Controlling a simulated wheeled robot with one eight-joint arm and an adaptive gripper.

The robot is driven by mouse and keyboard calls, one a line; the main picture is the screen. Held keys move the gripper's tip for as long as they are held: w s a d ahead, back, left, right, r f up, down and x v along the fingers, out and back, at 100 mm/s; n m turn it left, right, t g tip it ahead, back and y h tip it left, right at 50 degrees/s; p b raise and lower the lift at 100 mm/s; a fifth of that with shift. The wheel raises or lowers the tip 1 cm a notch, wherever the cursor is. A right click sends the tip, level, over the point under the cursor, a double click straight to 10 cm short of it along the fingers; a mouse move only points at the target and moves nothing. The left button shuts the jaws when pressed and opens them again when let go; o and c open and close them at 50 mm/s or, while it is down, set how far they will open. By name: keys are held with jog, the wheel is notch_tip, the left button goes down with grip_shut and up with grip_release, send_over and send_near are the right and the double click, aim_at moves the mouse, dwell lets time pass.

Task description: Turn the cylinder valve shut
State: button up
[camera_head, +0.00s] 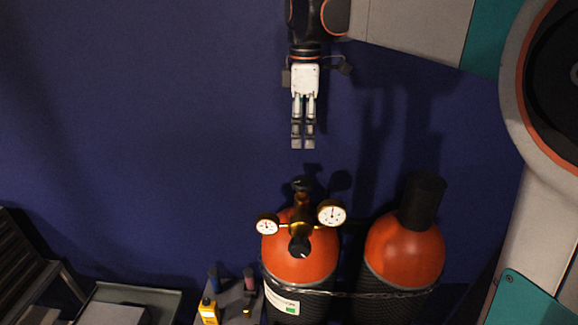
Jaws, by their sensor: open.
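A gas cylinder with an orange-red shoulder (318,258) and dark netted body stands at the lower middle. A brass regulator with two round white gauges (331,214) sits on its top. The dark valve knob (302,184) is at the top of the brass stem. A second dark knob (300,246) faces forward below the gauges. My gripper (303,144) points down in the picture, with its fingertips above the valve knob and apart from it. It is open with a narrow gap and holds nothing.
A second orange cylinder with a black cap (424,200) stands close on the right. A chain (360,294) runs across both cylinders. A small shelf with a yellow item (208,311) and a tray (165,297) are at lower left. The blue wall (130,130) is bare on the left.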

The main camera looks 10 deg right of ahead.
aim_at(302, 181)
notch_tip(302, 181, down, 13)
jog(key=shift+f+p, duration=0.1)
jog(key=shift+p, duration=0.6)
jog(key=c, duration=1.1)
